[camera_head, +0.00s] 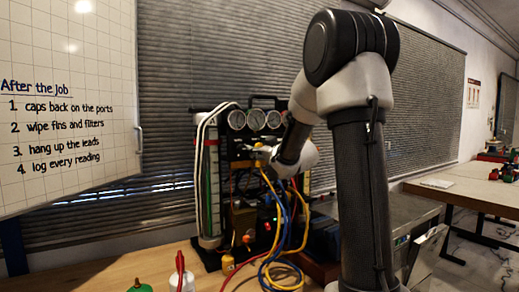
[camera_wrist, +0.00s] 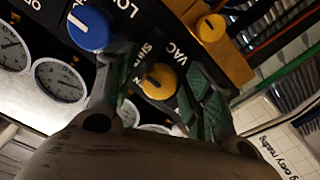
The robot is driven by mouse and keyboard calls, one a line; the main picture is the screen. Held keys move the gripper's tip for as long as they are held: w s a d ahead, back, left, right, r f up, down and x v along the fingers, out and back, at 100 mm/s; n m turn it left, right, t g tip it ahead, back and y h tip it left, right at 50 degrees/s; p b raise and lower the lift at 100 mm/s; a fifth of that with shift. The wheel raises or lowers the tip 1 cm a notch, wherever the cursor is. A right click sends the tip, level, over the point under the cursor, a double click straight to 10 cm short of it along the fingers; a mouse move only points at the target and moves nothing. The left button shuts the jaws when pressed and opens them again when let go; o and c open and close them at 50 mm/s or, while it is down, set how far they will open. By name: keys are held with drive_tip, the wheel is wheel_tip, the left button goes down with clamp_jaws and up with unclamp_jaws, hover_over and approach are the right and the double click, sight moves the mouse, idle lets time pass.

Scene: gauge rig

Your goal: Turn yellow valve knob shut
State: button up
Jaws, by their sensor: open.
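In the wrist view a yellow valve knob (camera_wrist: 158,81) sits on the dark panel beside white lettering that reads "VAC" and a partly hidden word starting "SHU". My gripper (camera_wrist: 155,86) is open, with one green-padded finger on each side of this knob. I cannot tell whether the pads touch it. A second, smaller yellow knob (camera_wrist: 211,27) is on the brass-coloured block at upper right, outside the fingers. In the head view my arm reaches the front of the gauge rig (camera_head: 227,160); my gripper is small there and its knob is hard to make out.
A blue knob (camera_wrist: 88,27) stands close beside my left finger. Round gauges (camera_wrist: 60,79) lie to the left. In the head view yellow hoses (camera_head: 271,182) and blue hoses hang below my gripper. Bottles (camera_head: 181,275) stand on the wooden bench at the front.

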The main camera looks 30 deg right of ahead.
drive_tip(key=s, duration=1.2)
drive_tip(key=shift+d, duration=0.2)
